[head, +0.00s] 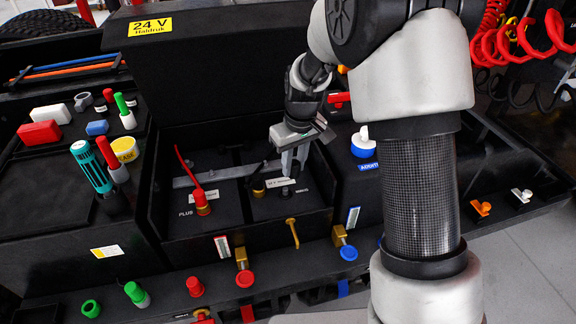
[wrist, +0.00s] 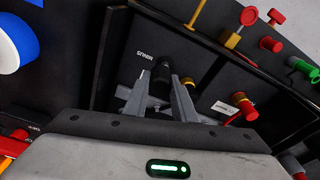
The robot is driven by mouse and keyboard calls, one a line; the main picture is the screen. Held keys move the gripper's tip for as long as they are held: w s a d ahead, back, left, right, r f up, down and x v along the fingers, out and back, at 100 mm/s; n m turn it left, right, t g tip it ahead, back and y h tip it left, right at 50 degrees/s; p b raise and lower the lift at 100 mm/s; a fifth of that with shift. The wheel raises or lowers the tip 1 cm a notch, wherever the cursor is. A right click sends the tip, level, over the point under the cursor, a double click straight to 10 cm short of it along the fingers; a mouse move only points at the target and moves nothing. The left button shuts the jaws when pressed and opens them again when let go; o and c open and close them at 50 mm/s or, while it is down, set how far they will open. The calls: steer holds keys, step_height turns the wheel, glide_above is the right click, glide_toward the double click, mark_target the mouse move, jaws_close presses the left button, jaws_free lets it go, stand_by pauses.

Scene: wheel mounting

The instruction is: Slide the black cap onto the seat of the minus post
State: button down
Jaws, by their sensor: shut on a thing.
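My gripper (head: 288,166) is inside the right compartment of the black battery box, fingers pointing down. In the wrist view its two grey fingers (wrist: 160,98) are shut on a black cap (wrist: 162,70), a short dark cylinder beside the "MINUS" lettering. In the head view the cap is mostly hidden by the fingers. A black fitting with a gold ring (head: 258,187) stands just left of the fingers; it also shows in the wrist view (wrist: 188,83). I cannot tell whether this is the minus post, or whether the cap touches a seat.
A red-topped gold fitting (head: 202,204) with a red cable stands in the left compartment marked PLUS. A divider and the box's front wall (head: 265,240) flank my gripper. The raised lid (head: 210,70) is behind. A blue-white cap (head: 364,146) stands to the right.

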steer(key=shift+w+a+n, duration=0.3)
steer(key=shift+w+a, duration=0.1)
steer(key=shift+a, duration=0.2)
steer(key=shift+w+a+n, duration=0.3)
steer(key=shift+w+a, duration=0.05)
steer(key=shift+a, duration=0.2)
steer(key=shift+f, duration=0.1)
steer(key=b, duration=0.4)
glide_above(285, 188)
steer(key=shift+s+f, duration=0.15)
steer(key=shift+f, duration=2.7)
steer(key=shift+f+b, duration=0.25)
steer(key=shift+b, duration=0.05)
steer(key=shift+f+b, duration=1.05)
steer(key=shift+f, duration=0.45)
steer(key=shift+r, duration=0.1)
